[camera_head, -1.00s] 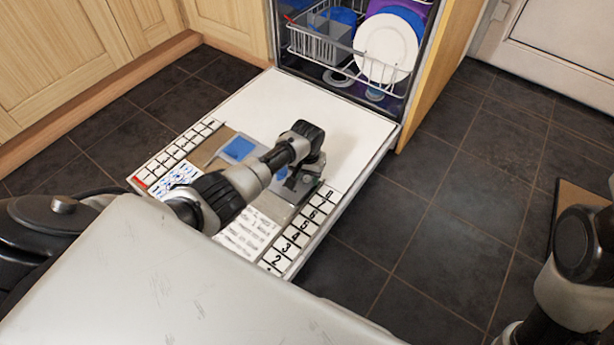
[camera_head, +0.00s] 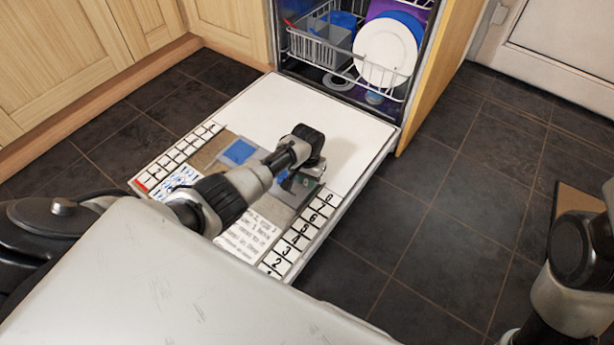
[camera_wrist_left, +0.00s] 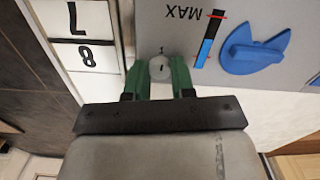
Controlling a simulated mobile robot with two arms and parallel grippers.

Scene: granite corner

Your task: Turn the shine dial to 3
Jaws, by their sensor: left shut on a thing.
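The shine dial is a small round grey knob (camera_wrist_left: 160,66) on the grey dispenser panel, with tiny marks at its edge that are too small to read as a setting. It sits between the green fingertips of my left gripper (camera_wrist_left: 158,78), which is shut on it. In the head view my left gripper (camera_head: 289,181) reaches down to the dispenser on the open dishwasher door (camera_head: 305,128), and the dial is hidden there. My right arm stands at the right edge of the head view; its gripper is out of view.
A blue dispenser lid (camera_wrist_left: 255,52) and an upside-down MAX gauge (camera_wrist_left: 207,40) lie beside the dial. Numbered tiles (camera_head: 292,238) run along the door's right edge. Above are a dish rack and white plate (camera_head: 386,50).

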